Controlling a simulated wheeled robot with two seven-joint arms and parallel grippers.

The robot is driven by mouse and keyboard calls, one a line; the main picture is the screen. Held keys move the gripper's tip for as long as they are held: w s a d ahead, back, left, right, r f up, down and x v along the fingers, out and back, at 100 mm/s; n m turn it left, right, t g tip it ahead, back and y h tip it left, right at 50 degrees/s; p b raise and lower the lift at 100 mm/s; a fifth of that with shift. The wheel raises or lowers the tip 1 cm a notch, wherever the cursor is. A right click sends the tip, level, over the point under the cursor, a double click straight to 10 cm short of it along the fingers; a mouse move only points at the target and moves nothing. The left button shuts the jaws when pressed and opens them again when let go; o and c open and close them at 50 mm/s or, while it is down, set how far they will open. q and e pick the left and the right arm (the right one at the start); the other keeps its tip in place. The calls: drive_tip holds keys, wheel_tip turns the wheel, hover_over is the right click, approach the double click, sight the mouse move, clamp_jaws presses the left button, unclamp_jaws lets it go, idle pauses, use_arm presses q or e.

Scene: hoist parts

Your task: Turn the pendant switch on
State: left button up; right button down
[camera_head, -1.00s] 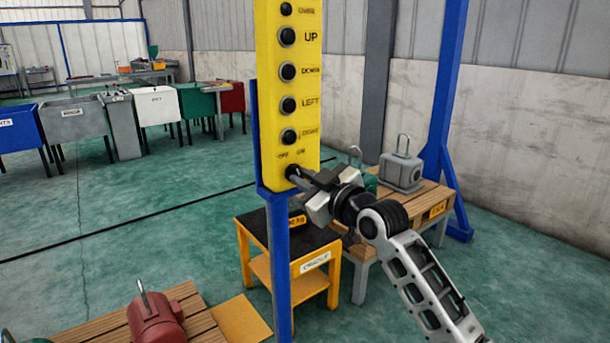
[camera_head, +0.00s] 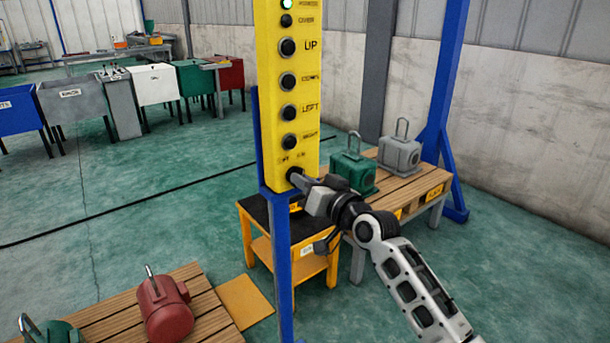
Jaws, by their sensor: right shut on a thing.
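The yellow pendant box (camera_head: 268,100) hangs upright in front of the blue post, with a column of black buttons marked UP, LEFT and others. A small lamp (camera_head: 287,3) at its top edge glows pale green. The pendant switch (camera_head: 294,174) is a dark knob at the bottom of the face, under small OFF and ON marks. My right gripper (camera_head: 303,183) reaches in from the lower right and is shut on the switch. Its fingers partly hide the knob, so its exact angle is unclear. My left gripper is not in view.
A blue post (camera_head: 281,270) stands under the pendant. Behind my right gripper are a yellow-framed cart (camera_head: 257,266) and a pallet table with a green motor (camera_head: 353,174) and a grey motor (camera_head: 400,155). A red motor (camera_head: 164,309) sits at lower left. Open floor lies left.

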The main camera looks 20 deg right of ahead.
drive_tip(key=shift+m, duration=0.5)
drive_tip(key=shift+p, duration=0.3)
drive_tip(key=c, duration=1.5)
unclamp_jaws()
drive_tip(key=shift+o, duration=0.2)
drive_tip(key=b+v, duration=0.1)
drive_tip(key=v, duration=1.5)
